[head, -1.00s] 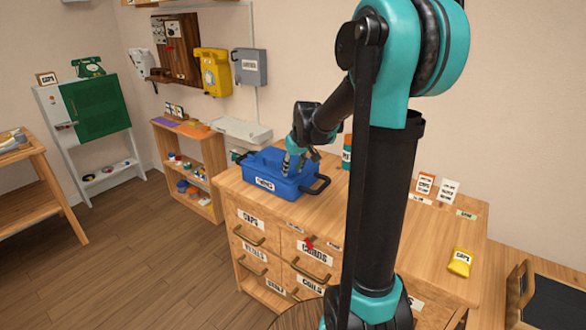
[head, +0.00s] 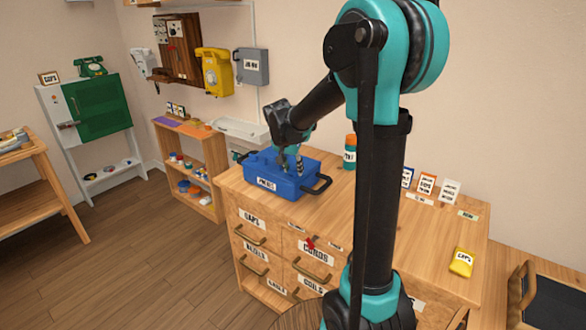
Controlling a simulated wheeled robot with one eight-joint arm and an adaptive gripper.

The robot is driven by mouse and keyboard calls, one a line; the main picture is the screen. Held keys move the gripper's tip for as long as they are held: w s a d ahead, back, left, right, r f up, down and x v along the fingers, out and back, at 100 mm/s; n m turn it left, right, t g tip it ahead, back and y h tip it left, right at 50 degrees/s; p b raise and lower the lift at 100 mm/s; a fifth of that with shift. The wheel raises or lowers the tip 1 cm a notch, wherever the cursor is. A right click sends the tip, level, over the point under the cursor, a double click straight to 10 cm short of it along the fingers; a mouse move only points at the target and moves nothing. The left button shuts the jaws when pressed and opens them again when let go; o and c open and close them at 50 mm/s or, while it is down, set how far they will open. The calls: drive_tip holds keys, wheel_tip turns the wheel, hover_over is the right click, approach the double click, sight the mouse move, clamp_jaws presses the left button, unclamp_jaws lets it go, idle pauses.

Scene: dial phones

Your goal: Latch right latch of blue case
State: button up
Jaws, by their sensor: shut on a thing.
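The blue case (head: 277,180) sits on the left end of the wooden drawer cabinet's top, with a white label on its front and dark handles at its ends. My gripper (head: 290,168) points down at the right part of the case's top. Its fingers look close together and seem to be on a part of the case. Which part they grip is too small to tell. The right latch cannot be made out; the fingers cover that area.
The wooden cabinet top (head: 380,225) is mostly clear right of the case. A teal bottle with an orange cap (head: 350,155) stands behind it. Small cards (head: 427,184) stand at the back, and a yellow packet (head: 462,262) lies at the right. A yellow wall phone (head: 216,72) hangs behind.

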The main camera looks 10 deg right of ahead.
drive_tip(key=shift+m+g+h, duration=0.3)
drive_tip(key=shift+m, duration=0.8)
drive_tip(key=o, duration=1.2)
drive_tip(key=shift+c, duration=0.2)
drive_tip(key=v, duration=1.2)
drive_tip(key=shift+w, duration=0.1)
